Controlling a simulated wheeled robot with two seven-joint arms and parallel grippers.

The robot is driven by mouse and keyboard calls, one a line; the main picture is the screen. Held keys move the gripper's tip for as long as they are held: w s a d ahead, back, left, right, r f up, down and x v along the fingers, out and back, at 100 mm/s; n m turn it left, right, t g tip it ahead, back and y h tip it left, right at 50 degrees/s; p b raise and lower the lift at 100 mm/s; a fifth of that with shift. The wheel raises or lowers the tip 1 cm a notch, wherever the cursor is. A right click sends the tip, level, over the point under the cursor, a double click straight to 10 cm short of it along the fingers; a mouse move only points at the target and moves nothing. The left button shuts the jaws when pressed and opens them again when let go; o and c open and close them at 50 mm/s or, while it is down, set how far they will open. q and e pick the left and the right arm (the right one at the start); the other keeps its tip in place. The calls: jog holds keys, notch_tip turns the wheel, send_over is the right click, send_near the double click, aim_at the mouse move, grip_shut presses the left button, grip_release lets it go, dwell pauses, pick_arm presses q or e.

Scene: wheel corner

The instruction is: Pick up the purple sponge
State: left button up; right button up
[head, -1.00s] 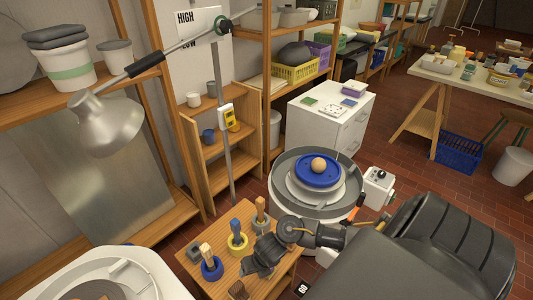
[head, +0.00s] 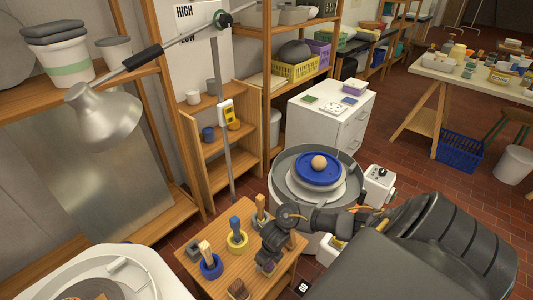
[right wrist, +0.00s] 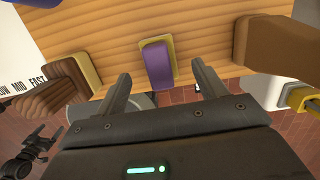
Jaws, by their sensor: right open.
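The purple sponge (right wrist: 158,62) lies on the small wooden table (right wrist: 110,30) in the right wrist view, with a pale yellow border around it. My right gripper (right wrist: 162,88) is open, with one finger to each side of the sponge's near end and a gap on both sides. In the head view my right gripper (head: 270,258) points down over the right part of the small table and hides most of the sponge there. My left gripper does not show in the head view.
On the table, a blue holder (head: 211,267) and a yellow holder (head: 237,242) with upright tools stand left of my right gripper. A brown block (head: 238,289) lies near the front. The pottery wheel (head: 318,182) stands behind to the right.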

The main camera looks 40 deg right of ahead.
jog(key=f, duration=0.5)
jog(key=shift+w+a+b, duration=0.1)
jog(key=shift+w+b, duration=0.3)
jog(key=c, duration=1.1)
jog(key=shift+r, duration=0.1)
